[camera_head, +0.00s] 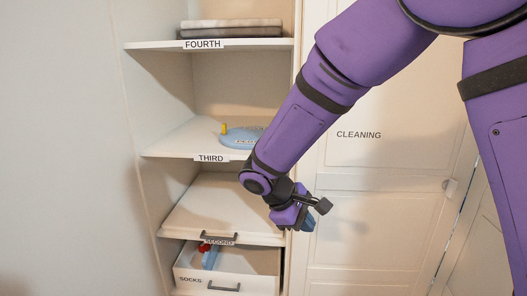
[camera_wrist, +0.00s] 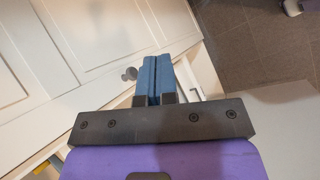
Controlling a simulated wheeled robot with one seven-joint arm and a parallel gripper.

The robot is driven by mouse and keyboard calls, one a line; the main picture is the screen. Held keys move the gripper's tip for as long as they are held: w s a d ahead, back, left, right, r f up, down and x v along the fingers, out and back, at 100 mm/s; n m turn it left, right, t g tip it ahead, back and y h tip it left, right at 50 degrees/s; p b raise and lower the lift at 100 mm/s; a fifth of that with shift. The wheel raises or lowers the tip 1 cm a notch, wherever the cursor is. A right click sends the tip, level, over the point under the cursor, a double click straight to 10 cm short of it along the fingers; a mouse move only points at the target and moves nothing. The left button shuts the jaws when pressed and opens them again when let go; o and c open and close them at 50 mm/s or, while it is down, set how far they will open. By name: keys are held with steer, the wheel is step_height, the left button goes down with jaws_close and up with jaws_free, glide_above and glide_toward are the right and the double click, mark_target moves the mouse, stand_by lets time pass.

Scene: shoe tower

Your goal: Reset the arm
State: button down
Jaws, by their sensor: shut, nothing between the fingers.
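My purple arm reaches in from the upper right in the head view, in front of the cleaning door and the edge of the shelves. My gripper (camera_head: 306,224) hangs low beside the second shelf, in front of the shelf's right side. In the wrist view my gripper (camera_wrist: 154,80) has its blue fingers pressed together with nothing between them. The arm hides the right ends of the third and second shelves.
The shelf unit has a fourth shelf (camera_head: 150,45) with folded cloths (camera_head: 231,28) and a third shelf (camera_head: 180,143) with a blue object (camera_head: 238,137). The socks drawer (camera_head: 225,285) below is open.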

steer(key=s+d+r+m+y, duration=0.4)
steer(key=s+d+r+m, duration=0.3)
steer(key=d+r, duration=0.65)
steer(key=s+d+r+m+t+y, duration=0.1)
steer(key=s+d+r+m+t, duration=0.1)
steer(key=s, duration=0.5)
steer(key=s+d+r+m+t+y, duration=0.1)
steer(key=s+d+r+m+y, duration=0.1)
steer(key=s+d, duration=0.3)
steer(key=shift+s+r+t, duration=0.3)
steer(key=shift+s+t, duration=0.1)
steer(key=shift+s, duration=1.25)
